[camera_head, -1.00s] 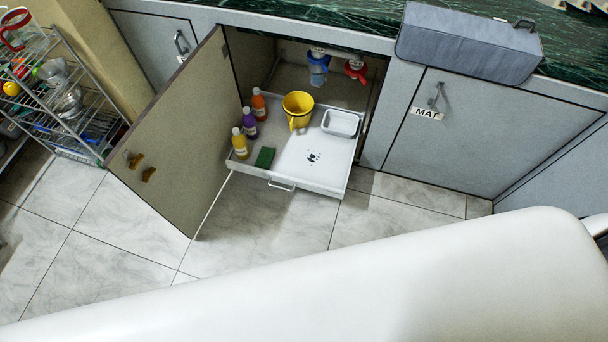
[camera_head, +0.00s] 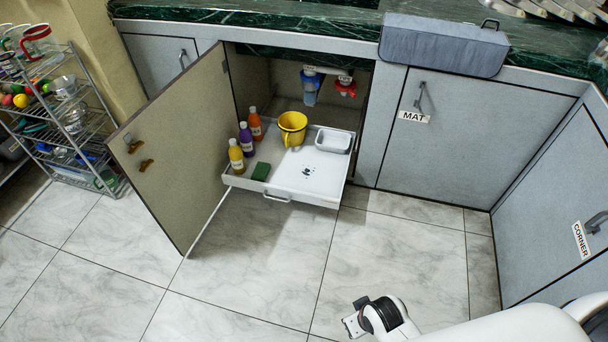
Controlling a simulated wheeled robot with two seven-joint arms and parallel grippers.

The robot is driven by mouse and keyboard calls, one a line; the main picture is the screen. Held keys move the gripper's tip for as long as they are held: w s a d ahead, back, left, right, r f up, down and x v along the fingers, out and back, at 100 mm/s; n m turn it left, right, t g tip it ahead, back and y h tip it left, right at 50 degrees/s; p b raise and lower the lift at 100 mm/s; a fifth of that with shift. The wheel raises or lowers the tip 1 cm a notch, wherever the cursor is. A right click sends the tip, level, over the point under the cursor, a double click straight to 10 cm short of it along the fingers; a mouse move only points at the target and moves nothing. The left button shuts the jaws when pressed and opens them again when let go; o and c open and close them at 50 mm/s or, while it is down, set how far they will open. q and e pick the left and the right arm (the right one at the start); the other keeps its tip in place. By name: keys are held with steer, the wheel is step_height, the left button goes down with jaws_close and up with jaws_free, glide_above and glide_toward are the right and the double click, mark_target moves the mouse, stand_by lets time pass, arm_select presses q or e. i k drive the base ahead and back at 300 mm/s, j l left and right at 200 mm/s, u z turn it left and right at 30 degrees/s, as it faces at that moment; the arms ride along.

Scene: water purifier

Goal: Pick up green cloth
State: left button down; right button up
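The green cloth (camera_head: 261,171) is a small, flat dark green piece. It lies near the front left of the white pull-out drawer (camera_head: 320,192), which stands out from the open cabinet under the counter. My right arm comes in from the lower right. Its end, with the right gripper (camera_head: 352,324), is low in the picture, over the floor and well apart from the cloth. The fingers are too small and cut by the angle to tell whether they are open. My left gripper is not in view.
The drawer also holds yellow (camera_head: 236,157), purple (camera_head: 246,139) and orange (camera_head: 256,124) bottles, a yellow mug (camera_head: 293,127), a white dish (camera_head: 333,140) and dark specks. The open cabinet door (camera_head: 170,160) stands left of it. A wire rack (camera_head: 75,130) is further left. The tiled floor in front is clear.

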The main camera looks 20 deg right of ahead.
mark_target(260, 173)
steer(key=i+j, duration=0.7)
steer(key=j+u, duration=0.05)
steer(key=j, duration=0.1)
